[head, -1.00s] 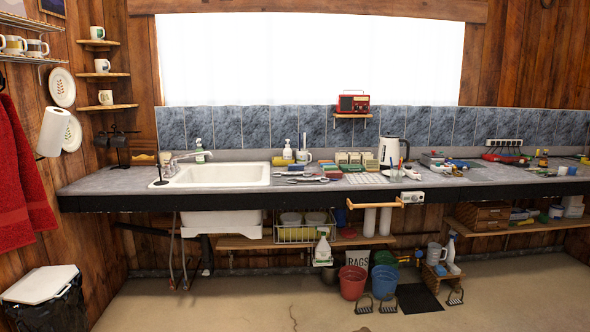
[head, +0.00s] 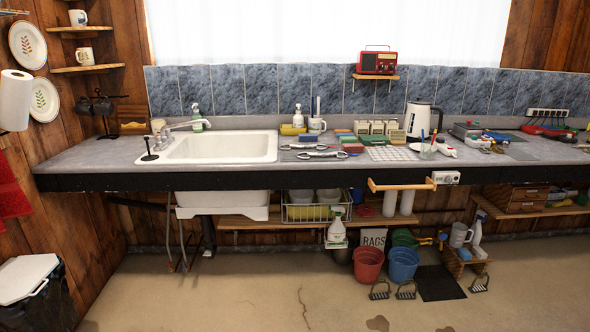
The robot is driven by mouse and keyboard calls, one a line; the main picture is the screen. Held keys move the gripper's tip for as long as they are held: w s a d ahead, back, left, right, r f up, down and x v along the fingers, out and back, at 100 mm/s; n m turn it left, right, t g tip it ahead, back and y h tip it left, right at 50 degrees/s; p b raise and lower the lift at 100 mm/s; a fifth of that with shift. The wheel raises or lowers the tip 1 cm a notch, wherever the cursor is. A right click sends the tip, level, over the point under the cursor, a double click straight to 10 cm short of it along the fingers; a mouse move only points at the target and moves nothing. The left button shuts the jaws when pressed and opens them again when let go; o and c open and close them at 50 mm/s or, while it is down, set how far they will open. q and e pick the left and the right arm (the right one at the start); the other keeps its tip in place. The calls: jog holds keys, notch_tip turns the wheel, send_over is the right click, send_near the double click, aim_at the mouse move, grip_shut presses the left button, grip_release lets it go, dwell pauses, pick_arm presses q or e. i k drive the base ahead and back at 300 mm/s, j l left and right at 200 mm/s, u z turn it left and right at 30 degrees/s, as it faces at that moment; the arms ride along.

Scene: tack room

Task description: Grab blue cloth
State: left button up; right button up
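I cannot pick out a blue cloth for certain. A small blue item (head: 357,194) shows under the counter, right of the wire basket, too small to identify. A stack of small blue, green and red pieces (head: 361,129) lies on the counter left of the pale blocks; I cannot tell whether any piece is cloth. Neither of my grippers is in view.
The long grey counter (head: 95,163) runs along the wall with a white sink (head: 222,147) at left. Buckets, red (head: 368,266) and blue (head: 403,264), stand on the floor beside a rags bin (head: 373,238). A lidded bin (head: 25,278) stands at lower left. The front floor is mostly clear.

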aim_at(302, 138)
jog(key=i, duration=2.1)
